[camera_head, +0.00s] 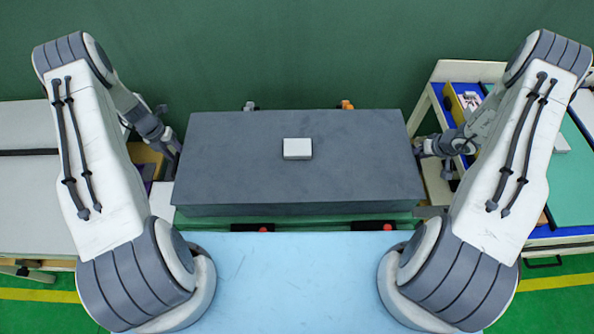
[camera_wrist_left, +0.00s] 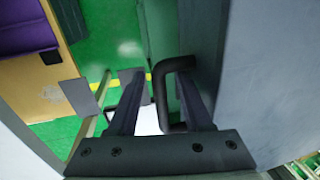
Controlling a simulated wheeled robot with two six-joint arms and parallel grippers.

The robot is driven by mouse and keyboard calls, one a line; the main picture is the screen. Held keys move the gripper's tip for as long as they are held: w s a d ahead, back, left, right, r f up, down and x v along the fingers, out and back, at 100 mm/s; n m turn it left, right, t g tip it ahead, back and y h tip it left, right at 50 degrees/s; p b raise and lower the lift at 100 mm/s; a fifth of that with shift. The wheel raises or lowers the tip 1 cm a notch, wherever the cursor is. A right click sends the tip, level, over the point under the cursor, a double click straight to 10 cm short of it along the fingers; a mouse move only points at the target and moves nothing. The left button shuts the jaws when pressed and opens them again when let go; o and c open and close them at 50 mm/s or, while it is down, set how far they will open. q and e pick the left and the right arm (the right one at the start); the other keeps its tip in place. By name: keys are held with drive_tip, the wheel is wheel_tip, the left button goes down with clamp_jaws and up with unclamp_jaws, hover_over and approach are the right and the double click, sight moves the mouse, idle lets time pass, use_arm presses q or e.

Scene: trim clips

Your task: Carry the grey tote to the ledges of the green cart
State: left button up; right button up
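The grey tote (camera_head: 235,165) is a wide, dark grey, flat-topped box in the middle of the head view. A small white block (camera_head: 297,149) rests on its top. My left gripper (camera_head: 172,150) is at the tote's left end. In the left wrist view its fingers (camera_wrist_left: 160,105) are apart, with a dark bent handle (camera_wrist_left: 160,92) between them, nearer the right finger, beside the tote's wall (camera_wrist_left: 265,80). My right gripper (camera_head: 428,148) is at the tote's right end; its finger opening is too small to tell. A green edge (camera_head: 300,223) shows under the tote's front; I cannot tell whether it is the green cart.
A light blue surface (camera_head: 290,280) lies in front of the tote, with black parts bearing red knobs (camera_head: 264,229) at its far edge. A grey-topped table (camera_head: 30,200) stands left. A bench with a green top (camera_head: 575,195) and blue edges stands right. A green wall is behind.

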use_arm(q)
drive_tip(key=shift+r, duration=0.15)
use_arm(e)
drive_tip(key=shift+s+r, duration=0.1)
drive_tip(key=shift+r, duration=0.15)
use_arm(q)
wheel_tip(320, 180, up, 12)
drive_tip(key=a, duration=0.2)
drive_tip(key=shift+f, duration=0.25)
use_arm(e)
drive_tip(key=v, duration=1.1)
drive_tip(key=shift+r, duration=0.2)
use_arm(q)
drive_tip(key=shift+a, duration=0.1)
